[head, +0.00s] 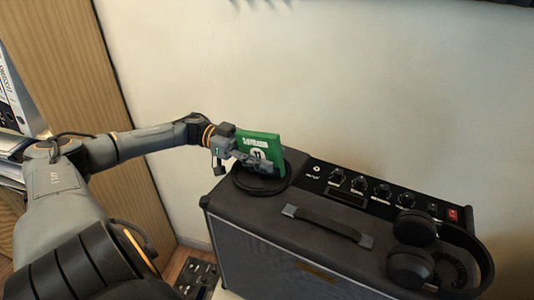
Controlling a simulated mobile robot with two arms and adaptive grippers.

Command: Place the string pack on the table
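The string pack (262,145) is a small green box with white lettering. It is at the left rear end of the black amplifier's top. My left gripper (257,161) is at the pack's lower front face, with its fingers against or very close to it. Whether the fingers are closed around the pack is hard to make out at this size. The pack stands tilted, just above or touching a black coiled cable (262,186). No table can be clearly made out. My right gripper is not in view.
The amplifier (300,252) has a carry handle (327,226) and a knob panel (376,190) along its back. Black headphones (424,250) lie at its right end. A wooden panel (75,60) and plain wall stand behind. A pedal-like box (196,277) is on the floor.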

